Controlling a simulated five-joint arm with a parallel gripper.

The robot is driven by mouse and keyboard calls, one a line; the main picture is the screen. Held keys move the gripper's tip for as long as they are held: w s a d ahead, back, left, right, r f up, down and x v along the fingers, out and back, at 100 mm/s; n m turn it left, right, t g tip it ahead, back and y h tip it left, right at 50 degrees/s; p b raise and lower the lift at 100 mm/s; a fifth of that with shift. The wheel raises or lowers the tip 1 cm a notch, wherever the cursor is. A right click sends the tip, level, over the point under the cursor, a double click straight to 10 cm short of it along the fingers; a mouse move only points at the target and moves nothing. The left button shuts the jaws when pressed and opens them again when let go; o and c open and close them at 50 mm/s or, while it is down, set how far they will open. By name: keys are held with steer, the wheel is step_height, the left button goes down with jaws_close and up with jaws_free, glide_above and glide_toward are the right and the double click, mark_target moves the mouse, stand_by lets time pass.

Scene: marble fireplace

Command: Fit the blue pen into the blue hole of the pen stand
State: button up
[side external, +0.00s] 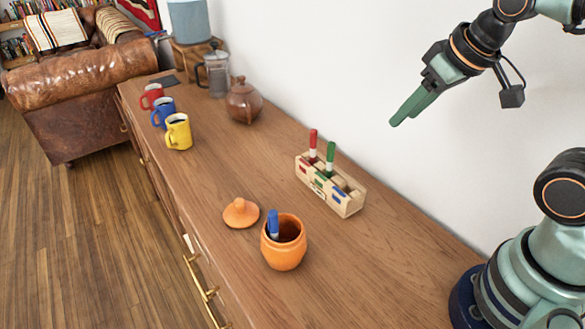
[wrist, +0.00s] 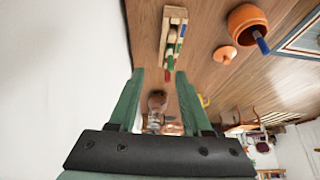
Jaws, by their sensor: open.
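The blue pen (side external: 273,223) stands tilted inside an orange pot (side external: 284,254), its top end above the rim. The pen (wrist: 262,44) and the pot (wrist: 243,14) also show in the wrist view at the upper right. The wooden pen stand (side external: 345,203) is behind the pot, near the wall. It holds a red pen (side external: 312,145) and a green pen (side external: 330,158). A blue mark (side external: 338,196) is on its right end, beside an apparently empty slot. My gripper (side external: 396,121) is open and empty, high above the sideboard to the right of the stand.
An orange lid (side external: 241,213) lies left of the pot. Red, blue and yellow (side external: 178,132) mugs, a brown teapot (side external: 244,101) and a glass press (side external: 215,75) stand farther left. The sideboard right of the stand is clear. A white wall runs behind.

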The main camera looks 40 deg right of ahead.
steer(key=shift+o, duration=0.5)
